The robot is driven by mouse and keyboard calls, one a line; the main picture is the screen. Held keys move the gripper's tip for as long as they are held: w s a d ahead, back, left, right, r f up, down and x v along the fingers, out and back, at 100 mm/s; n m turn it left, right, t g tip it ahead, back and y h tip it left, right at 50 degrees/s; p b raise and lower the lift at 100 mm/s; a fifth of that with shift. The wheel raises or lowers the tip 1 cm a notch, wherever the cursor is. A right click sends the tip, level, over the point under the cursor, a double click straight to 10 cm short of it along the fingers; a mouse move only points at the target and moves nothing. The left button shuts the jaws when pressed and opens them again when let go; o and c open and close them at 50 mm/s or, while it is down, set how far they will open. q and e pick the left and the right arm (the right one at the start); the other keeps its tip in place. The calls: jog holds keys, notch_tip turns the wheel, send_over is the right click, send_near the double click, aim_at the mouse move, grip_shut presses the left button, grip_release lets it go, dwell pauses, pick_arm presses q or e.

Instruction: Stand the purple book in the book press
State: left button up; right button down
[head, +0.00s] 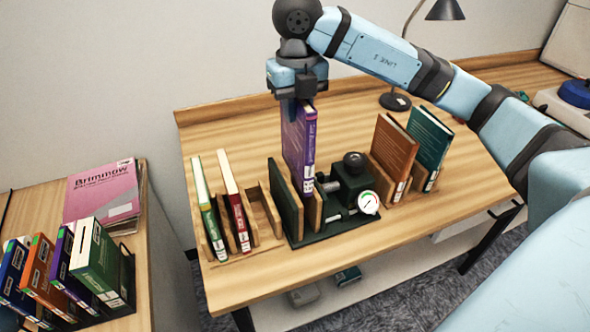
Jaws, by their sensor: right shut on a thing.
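The purple book (299,145) is upright, its spine facing me, at the middle of the wooden table. My right gripper (299,101) points down from above and is shut on the book's top edge. The book press (352,186) is a dark device with a round white gauge (368,203), a green base and upright plates. The book's lower end is at the gap between the press's dark green left plate (286,204) and its wooden right plate (313,212). I cannot tell whether its bottom touches the base. My left gripper is not in view.
Left of the press, a wooden rack (265,215) holds a green book (207,208) and a red book (235,202). Right of it stand an orange book (393,152) and a teal book (430,143). A lamp (395,101) stands behind. More books fill a rack (95,262) on the left table.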

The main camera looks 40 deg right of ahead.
aim_at(296, 163)
notch_tip(296, 163, down, 9)
jog(key=shift+r, duration=0.2)
jog(key=shift+f, duration=2.35)
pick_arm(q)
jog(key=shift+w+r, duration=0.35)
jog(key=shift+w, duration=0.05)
pick_arm(e)
jog(key=shift+f, duration=0.1)
jog(key=c, duration=1)
grip_release()
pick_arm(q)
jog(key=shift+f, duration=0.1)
